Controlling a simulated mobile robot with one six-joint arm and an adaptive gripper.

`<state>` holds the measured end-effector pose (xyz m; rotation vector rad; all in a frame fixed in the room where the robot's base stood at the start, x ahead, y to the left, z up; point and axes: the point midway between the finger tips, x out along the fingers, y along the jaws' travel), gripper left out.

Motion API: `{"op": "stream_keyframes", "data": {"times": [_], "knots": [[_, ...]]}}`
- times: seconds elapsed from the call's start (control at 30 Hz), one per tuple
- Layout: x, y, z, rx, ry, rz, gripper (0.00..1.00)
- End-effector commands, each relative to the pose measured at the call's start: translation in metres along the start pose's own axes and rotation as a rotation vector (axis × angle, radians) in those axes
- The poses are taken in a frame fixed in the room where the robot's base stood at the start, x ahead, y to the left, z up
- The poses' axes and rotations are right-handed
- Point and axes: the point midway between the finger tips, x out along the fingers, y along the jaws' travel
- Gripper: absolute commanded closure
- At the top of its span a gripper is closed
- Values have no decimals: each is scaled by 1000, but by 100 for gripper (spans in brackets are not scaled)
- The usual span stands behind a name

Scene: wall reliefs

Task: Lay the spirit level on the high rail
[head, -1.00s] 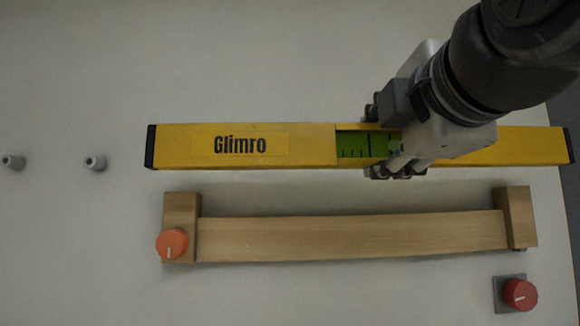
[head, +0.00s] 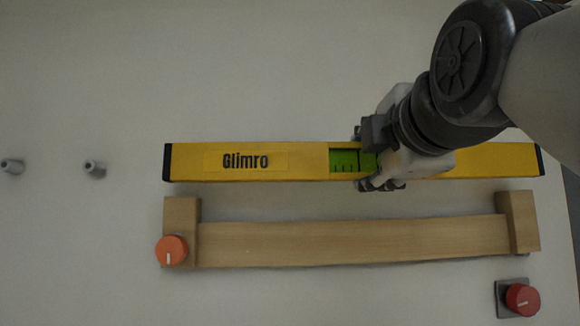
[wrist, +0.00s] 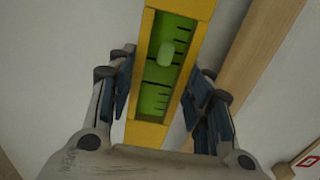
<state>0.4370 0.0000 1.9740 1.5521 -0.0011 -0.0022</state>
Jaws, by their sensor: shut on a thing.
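The spirit level (head: 300,161) is a long yellow bar with black end caps, the word "Glimro" and a green window. In the head view it lies level above the wooden rail (head: 350,240), with a narrow gap between them in the picture. My gripper (head: 372,160) is shut across the level just right of its middle, hiding part of the window. In the wrist view my gripper (wrist: 160,95) has its fingers on both sides of the level (wrist: 180,60). The wooden rail (wrist: 262,60) runs along its right side. I cannot tell the level's distance from the wall.
An orange knob (head: 171,250) sits at the rail's left block and a red knob (head: 522,298) is at lower right. Two grey pegs (head: 11,166) (head: 94,169) stick out at left. The pale wall above the level is clear.

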Motion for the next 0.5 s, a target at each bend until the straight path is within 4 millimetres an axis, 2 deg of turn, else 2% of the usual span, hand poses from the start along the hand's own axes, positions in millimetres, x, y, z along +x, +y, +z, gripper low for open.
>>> {"op": "stream_keyframes", "data": {"times": [0.5], "knots": [[37, 2, 0, 0, 0, 2, 77]]}}
